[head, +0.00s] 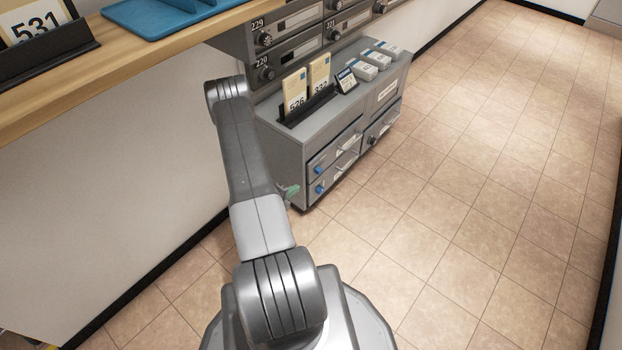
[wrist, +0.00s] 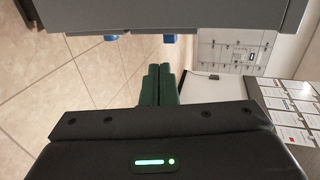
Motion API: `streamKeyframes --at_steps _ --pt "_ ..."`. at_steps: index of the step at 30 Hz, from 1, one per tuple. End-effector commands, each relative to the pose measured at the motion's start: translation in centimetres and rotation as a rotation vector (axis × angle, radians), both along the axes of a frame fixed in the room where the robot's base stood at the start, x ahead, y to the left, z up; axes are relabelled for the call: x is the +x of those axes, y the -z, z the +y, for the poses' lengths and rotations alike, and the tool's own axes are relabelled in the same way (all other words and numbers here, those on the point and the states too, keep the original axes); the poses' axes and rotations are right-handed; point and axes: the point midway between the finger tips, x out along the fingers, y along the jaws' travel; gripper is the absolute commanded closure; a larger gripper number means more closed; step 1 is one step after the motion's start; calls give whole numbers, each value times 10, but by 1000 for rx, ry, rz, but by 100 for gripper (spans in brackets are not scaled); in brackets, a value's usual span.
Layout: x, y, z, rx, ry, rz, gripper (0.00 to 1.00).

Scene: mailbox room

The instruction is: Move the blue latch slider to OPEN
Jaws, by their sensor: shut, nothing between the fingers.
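Two small blue pieces show on the low grey cabinet's front in the head view, an upper one (head: 318,170) and a lower one (head: 319,188). Which one is the latch slider, and its position, I cannot tell. The wrist view also shows two blue pieces, a left one (wrist: 110,37) and a right one (wrist: 169,39), at the edge of a grey surface. My gripper (head: 292,191) is beside the cabinet's near lower corner, partly hidden by my arm. In the wrist view its green fingers (wrist: 158,72) are together and empty, apart from the blue pieces.
The grey cabinet (head: 262,108) stands against the mailbox wall, with handled drawers, card holders and small boxes on top. A wooden counter (head: 130,45) with a blue tray (head: 165,18) is at upper left. The tiled floor (head: 470,190) at right is clear.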

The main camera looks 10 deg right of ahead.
Motion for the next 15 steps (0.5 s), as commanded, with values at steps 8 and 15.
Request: streamKeyframes --at_steps 8,15 --pt "29 18 -40 -1 6 -2 100" --pt "51 19 -67 -1 3 -2 100"
